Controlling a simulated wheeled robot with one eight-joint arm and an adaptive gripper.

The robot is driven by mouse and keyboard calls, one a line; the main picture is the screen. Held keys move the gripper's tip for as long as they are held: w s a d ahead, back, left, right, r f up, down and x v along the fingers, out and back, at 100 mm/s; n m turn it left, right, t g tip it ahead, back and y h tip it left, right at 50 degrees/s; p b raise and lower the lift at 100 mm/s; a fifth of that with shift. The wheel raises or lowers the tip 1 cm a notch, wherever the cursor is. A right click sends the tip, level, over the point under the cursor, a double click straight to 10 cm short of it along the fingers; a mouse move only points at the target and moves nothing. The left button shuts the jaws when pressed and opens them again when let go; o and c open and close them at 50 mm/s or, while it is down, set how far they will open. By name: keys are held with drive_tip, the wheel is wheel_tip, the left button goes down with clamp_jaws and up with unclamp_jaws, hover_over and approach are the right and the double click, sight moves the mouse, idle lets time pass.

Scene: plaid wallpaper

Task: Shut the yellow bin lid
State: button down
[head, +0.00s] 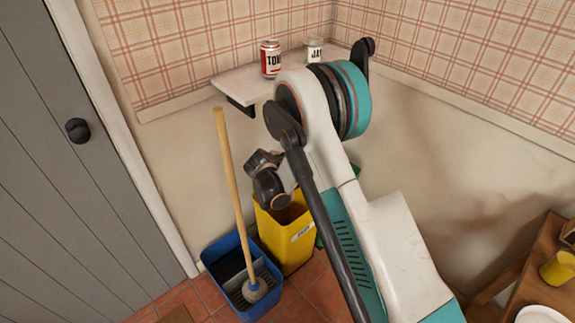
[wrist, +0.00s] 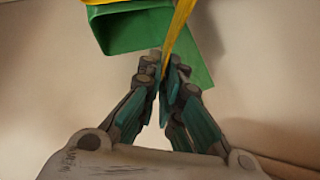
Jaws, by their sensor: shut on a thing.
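The yellow bin (head: 299,244) stands on the floor against the wall in the head view, with its top open and a pale label on its front. My arm hides part of it, and I cannot make out its lid there. In the wrist view, my gripper (wrist: 165,68) is shut on a thin yellow panel seen edge-on, the yellow bin lid (wrist: 180,25). The lid stands steeply up from between the fingertips. In the head view the fingertips are hidden behind my arm.
A green bin (wrist: 130,32) is close beyond the fingertips. A blue mop bucket (head: 232,262) with a mop (head: 234,185) stands left of the yellow bin. A wall shelf (head: 240,84) above holds a red can (head: 270,60) and a jar (head: 313,52). A wooden table (head: 535,270) is at right.

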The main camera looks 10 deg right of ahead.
drive_tip(key=shift+s+d+f, duration=0.15)
drive_tip(key=shift+s, duration=0.05)
drive_tip(key=c, duration=1.9)
unclamp_jaws()
wheel_tip(320, 180, up, 10)
